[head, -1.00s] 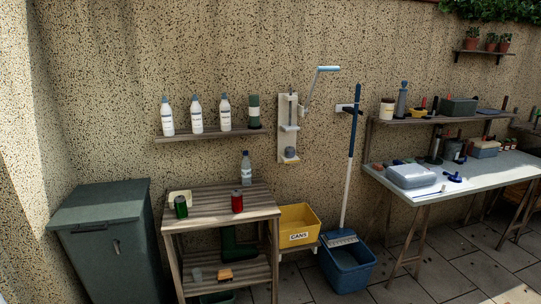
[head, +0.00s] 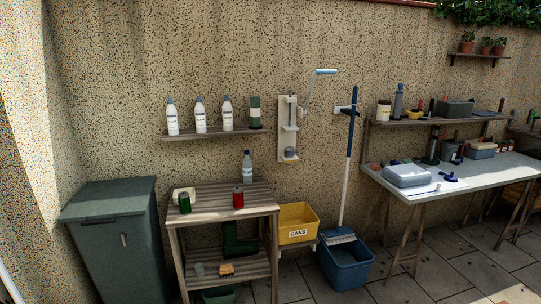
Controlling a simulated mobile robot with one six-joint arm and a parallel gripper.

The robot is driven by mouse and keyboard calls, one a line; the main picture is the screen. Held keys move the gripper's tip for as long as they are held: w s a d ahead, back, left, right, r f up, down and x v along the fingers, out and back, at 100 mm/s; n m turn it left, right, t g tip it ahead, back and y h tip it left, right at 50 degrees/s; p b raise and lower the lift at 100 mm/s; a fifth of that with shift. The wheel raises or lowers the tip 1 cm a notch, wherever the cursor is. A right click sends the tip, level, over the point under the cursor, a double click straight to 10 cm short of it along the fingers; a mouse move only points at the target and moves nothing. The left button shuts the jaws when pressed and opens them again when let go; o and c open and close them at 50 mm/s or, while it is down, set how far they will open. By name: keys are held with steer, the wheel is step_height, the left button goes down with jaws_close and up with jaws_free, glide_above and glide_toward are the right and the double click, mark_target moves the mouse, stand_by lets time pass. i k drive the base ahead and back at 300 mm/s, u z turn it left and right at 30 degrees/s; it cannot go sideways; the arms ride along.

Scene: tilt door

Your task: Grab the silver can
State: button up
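I cannot clearly make out a silver can. A small greyish cylinder (head: 290,153) sits at the bottom of the white wall-mounted press (head: 288,112); it is too small to tell whether it is a can. A green can (head: 185,205) and a red can (head: 238,199) stand upright on the wooden table (head: 211,206). A small pale grey cup-like thing (head: 199,269) stands on the table's lower shelf. My gripper is not in view.
A dark green bin (head: 113,235) stands left of the table. A yellow box marked CANS (head: 297,233) and a blue bucket with a mop (head: 346,268) stand to its right. White bottles (head: 200,116) line the wall shelf. A workbench (head: 454,177) is at right.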

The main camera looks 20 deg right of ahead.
mark_target(289, 154)
steer(key=u, duration=0.3)
steer(key=i, duration=1)
steer(key=u, duration=0.1)
steer(key=k, duration=0.9)
steer(key=z, duration=0.25)
steer(key=i, duration=0.3)
steer(key=u, duration=0.1)
